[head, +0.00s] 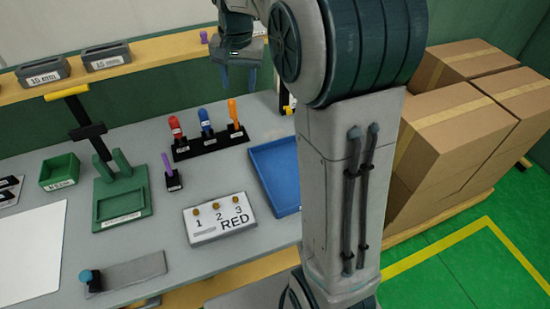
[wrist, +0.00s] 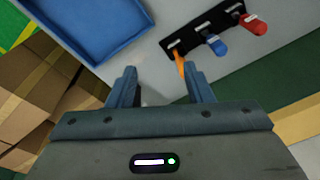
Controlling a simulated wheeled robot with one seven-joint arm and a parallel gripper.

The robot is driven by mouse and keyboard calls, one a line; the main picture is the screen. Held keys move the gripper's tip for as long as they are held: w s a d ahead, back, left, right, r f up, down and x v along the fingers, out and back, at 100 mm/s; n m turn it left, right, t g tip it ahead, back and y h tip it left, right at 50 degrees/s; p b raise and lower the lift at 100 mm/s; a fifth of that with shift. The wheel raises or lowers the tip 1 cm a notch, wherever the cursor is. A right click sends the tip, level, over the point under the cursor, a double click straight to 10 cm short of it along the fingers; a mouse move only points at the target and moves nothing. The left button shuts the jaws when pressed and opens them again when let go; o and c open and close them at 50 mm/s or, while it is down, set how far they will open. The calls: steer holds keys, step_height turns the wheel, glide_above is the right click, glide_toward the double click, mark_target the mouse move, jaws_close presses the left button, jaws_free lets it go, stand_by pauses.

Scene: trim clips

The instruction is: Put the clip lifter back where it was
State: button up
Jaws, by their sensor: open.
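My gripper (head: 238,78) is open and empty, raised over the back of the grey bench. Three handled tools stand in a labelled black rack (head: 210,146): red (head: 175,127), blue (head: 205,119) and orange (head: 233,111). In the wrist view the orange handle (wrist: 180,65) shows beyond my open fingers (wrist: 163,80), close to the right one; it is not gripped. A thin purple-handled tool (head: 167,164) stands in a small labelled black holder (head: 174,182). I cannot tell which tool is the clip lifter; the labels are too small to read.
A blue tray (head: 262,172) lies right of the rack, partly behind my arm. A white panel (head: 218,222) reads "1 2 3 RED". A green fixture (head: 122,205) and green bin (head: 60,173) stand left. Cardboard boxes (head: 455,125) are stacked right. A shelf (head: 150,53) runs behind.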

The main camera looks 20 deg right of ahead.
steer(key=s+f+n+t, duration=0.1)
steer(key=s+f+n, duration=0.1)
steer(key=s, duration=1)
steer(key=s+f+n+t, duration=0.1)
steer(key=s+f+n, duration=0.1)
steer(key=s, duration=1)
steer(key=shift+s+n, duration=0.15)
steer(key=shift+n, duration=0.75)
steer(key=shift+c, duration=0.9)
steer(key=shift+s, duration=0.1)
steer(key=shift+c, duration=0.2)
